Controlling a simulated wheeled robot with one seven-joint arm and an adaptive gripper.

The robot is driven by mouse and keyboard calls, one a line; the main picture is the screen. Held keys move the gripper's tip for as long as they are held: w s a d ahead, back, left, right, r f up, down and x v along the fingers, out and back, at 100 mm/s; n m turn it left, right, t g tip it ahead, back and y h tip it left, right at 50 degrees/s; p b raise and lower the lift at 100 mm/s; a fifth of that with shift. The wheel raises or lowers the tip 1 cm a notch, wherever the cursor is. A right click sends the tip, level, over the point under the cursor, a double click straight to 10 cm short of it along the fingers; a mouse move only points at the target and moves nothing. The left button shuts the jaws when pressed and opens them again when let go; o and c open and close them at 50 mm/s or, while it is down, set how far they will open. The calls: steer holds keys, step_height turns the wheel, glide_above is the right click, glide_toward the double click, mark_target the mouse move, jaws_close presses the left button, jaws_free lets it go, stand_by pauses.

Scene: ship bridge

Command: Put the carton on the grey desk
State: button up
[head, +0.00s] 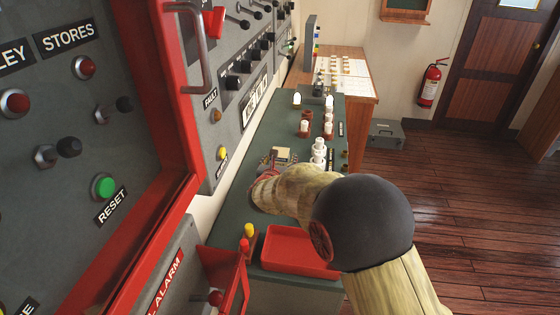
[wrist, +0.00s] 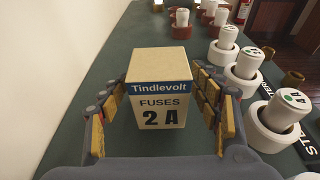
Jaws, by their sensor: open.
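The carton (wrist: 160,100) is a small cream box with a blue band, marked "Tindlevolt FUSES 2 A". It stands upright on a dark grey-green counter top (head: 225,228), which also shows in the wrist view (wrist: 75,85). In the head view the carton (head: 281,154) is partly hidden behind my arm. My gripper (wrist: 158,112) is open, with its padded fingers on the left and right of the carton. A gap shows on the left; contact on the right is hard to tell. In the head view my gripper (head: 268,178) is mostly hidden by my arm.
White fuse holders (wrist: 245,65) line the carton's right side. A red tray (head: 297,250) lies at the counter's near end. A wooden desk (head: 352,62) stands beyond. The red-framed switch panel (head: 165,200) bounds the left. The wooden floor at right is open.

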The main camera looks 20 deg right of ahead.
steer(key=shift+r, duration=0.2)
steer(key=p+v, duration=0.3)
steer(key=v, duration=0.9)
